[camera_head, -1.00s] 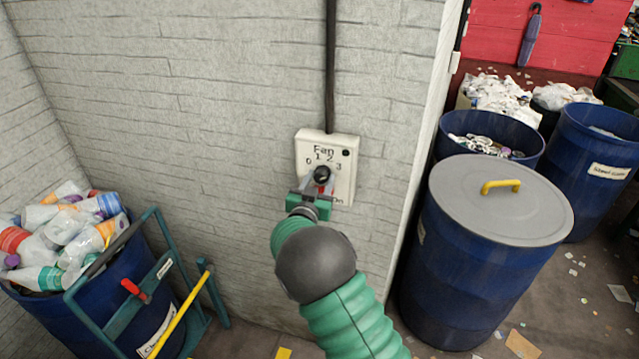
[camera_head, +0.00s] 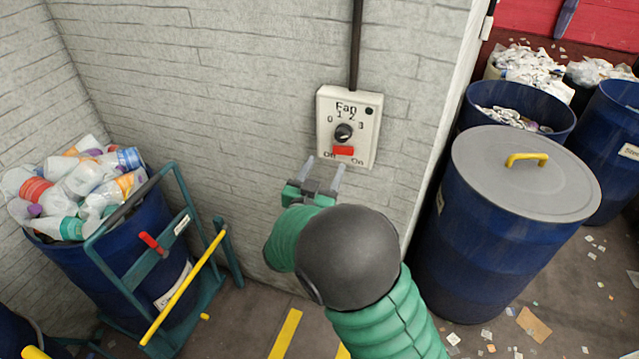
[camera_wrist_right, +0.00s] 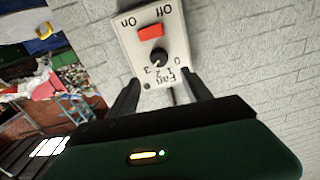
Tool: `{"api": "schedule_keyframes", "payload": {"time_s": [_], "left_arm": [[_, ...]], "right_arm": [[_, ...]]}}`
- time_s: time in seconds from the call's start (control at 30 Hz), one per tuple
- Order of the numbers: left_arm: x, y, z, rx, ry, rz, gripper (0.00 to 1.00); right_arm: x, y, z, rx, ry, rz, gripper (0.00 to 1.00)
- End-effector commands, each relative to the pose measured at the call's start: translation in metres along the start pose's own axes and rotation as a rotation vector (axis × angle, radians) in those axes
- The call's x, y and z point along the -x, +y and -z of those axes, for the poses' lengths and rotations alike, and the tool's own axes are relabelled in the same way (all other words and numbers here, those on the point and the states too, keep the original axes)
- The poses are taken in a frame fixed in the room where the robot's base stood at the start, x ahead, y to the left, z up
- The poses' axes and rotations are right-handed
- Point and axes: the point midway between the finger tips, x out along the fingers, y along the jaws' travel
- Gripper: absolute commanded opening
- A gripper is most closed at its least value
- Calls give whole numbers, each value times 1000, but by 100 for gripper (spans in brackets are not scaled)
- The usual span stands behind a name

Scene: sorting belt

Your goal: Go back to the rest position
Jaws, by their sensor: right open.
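A white fan control box (camera_head: 348,127) is fixed to the grey brick wall, with a black round knob (camera_head: 343,132) and a red switch (camera_head: 343,150) below it. The box also shows upside down in the right wrist view (camera_wrist_right: 177,37). My right gripper (camera_head: 324,172) is open and empty, just below the box and apart from it. In the right wrist view its two dark fingers (camera_wrist_right: 165,88) stand apart with nothing between them. My left gripper is not in view.
A blue barrel of plastic bottles (camera_head: 150,215) stands at the left with a teal hand cart (camera_head: 137,276) before it. A lidded blue barrel (camera_head: 490,235) stands at the right. More blue barrels hold scrap behind it. The wall left of the box is clear.

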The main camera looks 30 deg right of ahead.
Motion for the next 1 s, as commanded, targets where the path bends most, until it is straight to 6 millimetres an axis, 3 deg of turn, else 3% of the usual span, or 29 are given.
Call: {"api": "schedule_keyframes", "payload": {"time_s": [0.1, 0.23, 0.77, 0.9, 0.97, 1.0], "left_arm": [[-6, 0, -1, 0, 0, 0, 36], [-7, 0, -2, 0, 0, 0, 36], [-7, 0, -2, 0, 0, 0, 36], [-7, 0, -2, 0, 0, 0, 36], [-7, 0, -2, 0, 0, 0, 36], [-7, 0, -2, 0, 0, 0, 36]], "right_arm": [[24, -1, -2, 1, 0, 3, 57], [36, -1, -1, 1, 0, 1, 57], [37, -4, -4, -2, -27, 27, 57], [45, -30, -41, -3, -246, 238, 57], [65, -41, -68, 25, -409, 373, 57], [86, -42, -87, 60, -528, 460, 57]]}}
